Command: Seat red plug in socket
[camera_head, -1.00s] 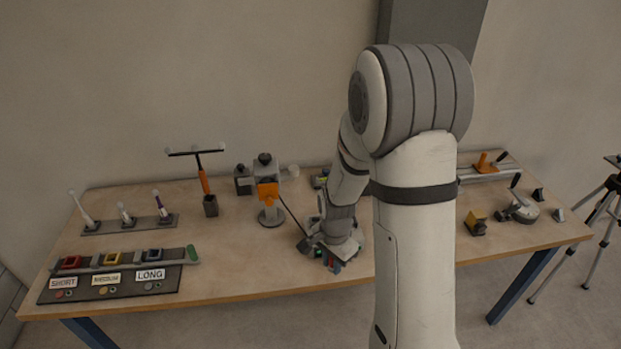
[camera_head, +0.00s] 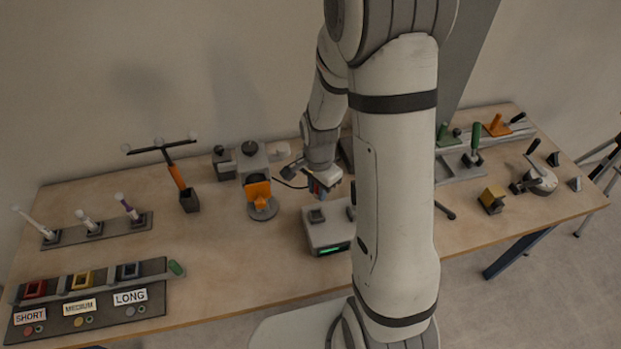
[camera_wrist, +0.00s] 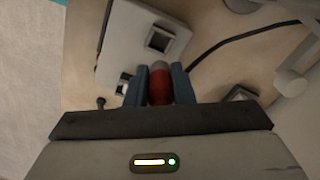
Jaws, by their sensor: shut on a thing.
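My gripper (camera_head: 322,189) is shut on the red plug (camera_wrist: 159,86), which sits between its two blue fingers in the wrist view. The plug has a grey tip pointing away from the palm. In the head view the gripper hangs just behind a grey socket box (camera_head: 322,238) with a green lit display. The box shows dark square openings on its top, one at the left (camera_head: 316,215) and one near my arm. In the wrist view a square opening (camera_wrist: 159,39) lies ahead of the plug's tip, with the plug apart from it. My arm hides the box's right part.
An orange-fronted device (camera_head: 258,193) stands left of the box, and a black cable runs from near it behind the gripper. A rack of labelled blocks (camera_head: 83,285) is at the front left.

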